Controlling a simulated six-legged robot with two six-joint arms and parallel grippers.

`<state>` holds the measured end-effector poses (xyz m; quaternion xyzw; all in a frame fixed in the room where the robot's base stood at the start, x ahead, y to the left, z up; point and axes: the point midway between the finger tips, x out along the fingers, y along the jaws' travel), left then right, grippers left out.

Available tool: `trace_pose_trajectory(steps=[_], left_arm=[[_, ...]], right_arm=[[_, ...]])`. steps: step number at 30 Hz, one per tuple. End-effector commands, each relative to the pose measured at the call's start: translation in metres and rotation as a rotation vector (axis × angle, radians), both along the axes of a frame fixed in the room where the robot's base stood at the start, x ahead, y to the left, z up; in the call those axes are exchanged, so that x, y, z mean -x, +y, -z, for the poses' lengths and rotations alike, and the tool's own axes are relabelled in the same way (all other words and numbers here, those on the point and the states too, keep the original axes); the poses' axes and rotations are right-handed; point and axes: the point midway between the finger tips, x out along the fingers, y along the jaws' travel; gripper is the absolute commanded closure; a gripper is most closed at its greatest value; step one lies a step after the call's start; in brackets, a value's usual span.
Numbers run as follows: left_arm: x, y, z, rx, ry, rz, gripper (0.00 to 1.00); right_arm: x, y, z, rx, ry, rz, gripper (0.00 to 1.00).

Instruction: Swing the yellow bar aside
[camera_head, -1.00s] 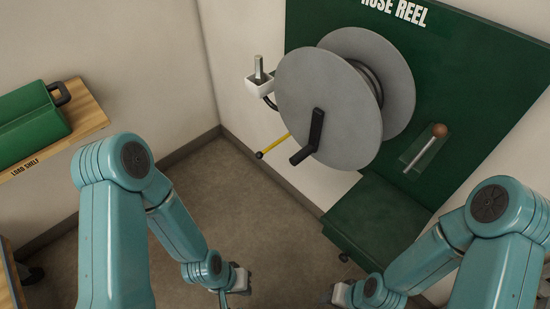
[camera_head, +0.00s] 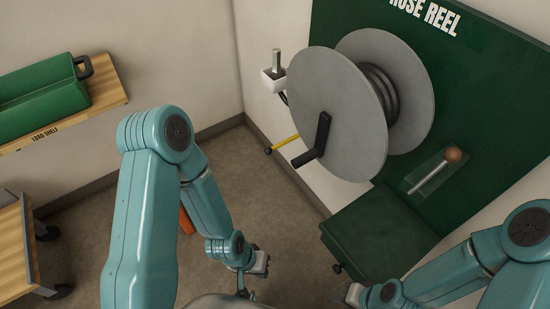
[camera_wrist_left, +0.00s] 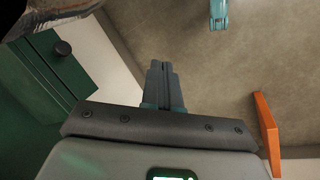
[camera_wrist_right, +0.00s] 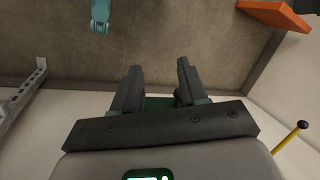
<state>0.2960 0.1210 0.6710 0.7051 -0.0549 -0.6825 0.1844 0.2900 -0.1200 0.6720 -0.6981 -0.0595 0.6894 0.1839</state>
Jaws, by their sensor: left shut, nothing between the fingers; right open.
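The yellow bar (camera_head: 284,143) is a thin rod with a dark knob at its lower left end. It sticks out from behind the lower left of the grey hose reel (camera_head: 325,85), and its other end is hidden. A yellow rod with a black knob (camera_wrist_right: 288,140) also shows at the right edge of the right wrist view. My left gripper (camera_head: 259,264) is low in front, well below the bar, and its fingers are shut and empty in the left wrist view (camera_wrist_left: 163,68). My right gripper (camera_head: 351,292) is apart from the bar; its fingers are open and empty in the right wrist view (camera_wrist_right: 158,68).
A black crank (camera_head: 322,135) juts from the reel's front beside the bar. A dark green box (camera_head: 385,230) stands below the reel. A white holder (camera_head: 272,80) and a brown-knobbed lever (camera_head: 440,170) flank the reel. A wooden shelf (camera_head: 105,97) is at left.

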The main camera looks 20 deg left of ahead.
Motion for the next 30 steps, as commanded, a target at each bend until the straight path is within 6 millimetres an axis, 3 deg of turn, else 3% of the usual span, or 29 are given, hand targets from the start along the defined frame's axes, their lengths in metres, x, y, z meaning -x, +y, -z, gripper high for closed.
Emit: trace_pose_trajectory(steps=[2, 5, 6, 9, 12, 18, 30], left_arm=[[-0.029, 0.001, 0.013, -0.041, -0.086, -0.037, 1.00], [-0.106, 0.001, 0.030, -0.162, -0.320, -0.146, 1.00], [-0.141, 0.001, 0.031, -0.229, -0.436, -0.201, 1.00], [-0.210, 0.000, 0.014, -0.412, -0.714, -0.347, 1.00], [-0.244, -0.004, -0.015, -0.593, -0.925, -0.482, 1.00], [-0.248, -0.013, -0.059, -0.830, -1.113, -0.648, 1.00], [-0.247, -0.012, -0.066, -0.868, -1.128, -0.673, 1.00]], right_arm=[[0.000, 0.000, 0.009, 0.000, 0.000, 0.000, 0.57], [0.000, 0.000, 0.025, 0.000, 0.000, 0.000, 0.57], [0.000, 0.000, 0.032, 0.000, 0.000, 0.000, 0.57], [0.000, 0.000, 0.048, 0.000, 0.000, 0.000, 0.57], [0.000, 0.000, 0.060, 0.000, 0.000, 0.000, 0.57], [0.000, 0.000, 0.070, 0.000, 0.000, 0.000, 0.57], [0.000, 0.000, 0.069, 0.000, 0.000, 0.000, 0.57]])
